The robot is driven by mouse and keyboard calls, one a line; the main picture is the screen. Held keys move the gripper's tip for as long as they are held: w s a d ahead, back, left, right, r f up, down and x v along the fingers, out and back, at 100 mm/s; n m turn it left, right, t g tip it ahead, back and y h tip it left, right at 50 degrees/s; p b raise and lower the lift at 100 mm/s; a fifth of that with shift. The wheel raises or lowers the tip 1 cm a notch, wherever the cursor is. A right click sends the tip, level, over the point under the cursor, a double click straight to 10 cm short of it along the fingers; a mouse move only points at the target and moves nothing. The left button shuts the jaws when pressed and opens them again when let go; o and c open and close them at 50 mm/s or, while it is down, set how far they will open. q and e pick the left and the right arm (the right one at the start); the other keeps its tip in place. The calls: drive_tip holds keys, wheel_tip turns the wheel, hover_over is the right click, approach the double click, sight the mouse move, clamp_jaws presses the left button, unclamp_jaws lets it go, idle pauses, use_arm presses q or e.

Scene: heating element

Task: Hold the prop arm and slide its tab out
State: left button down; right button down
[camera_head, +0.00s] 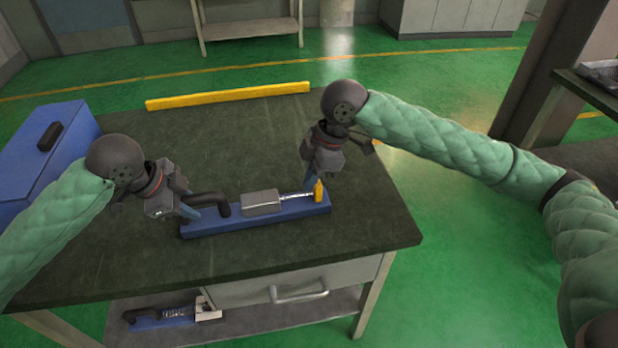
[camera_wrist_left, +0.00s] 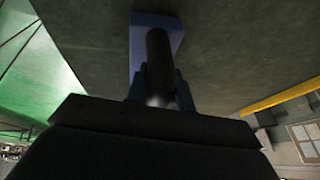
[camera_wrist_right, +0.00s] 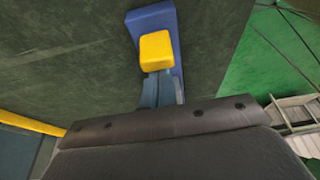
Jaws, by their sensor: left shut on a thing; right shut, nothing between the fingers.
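A blue base (camera_head: 255,221) lies on the dark table. It carries a black bent arm (camera_head: 215,198) at its left, a grey metal block (camera_head: 261,202) in the middle, a thin silver rod (camera_head: 296,196), and a yellow tab (camera_head: 319,190) standing at its right end. My left gripper (camera_head: 191,212) is shut on the left end of the black arm; the left wrist view shows its fingers around the dark bar (camera_wrist_left: 158,50). My right gripper (camera_head: 309,187) is shut and empty, its fingertips close beside the yellow tab (camera_wrist_right: 156,50). Whether they touch it is unclear.
A blue box (camera_head: 38,160) with a black handle stands at the table's left. A yellow strip (camera_head: 228,96) runs along the back edge. A similar blue-based assembly (camera_head: 170,317) lies on the shelf below. The table (camera_head: 340,245) is clear around the base.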

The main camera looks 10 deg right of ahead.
use_arm(q)
drive_tip(key=shift+a, duration=0.1)
use_arm(e)
drive_tip(key=v, duration=1)
drive_tip(key=shift+f, duration=0.1)
use_arm(q)
drive_tip(key=c, duration=1.1)
unclamp_jaws()
drive_tip(key=shift+r, duration=0.1)
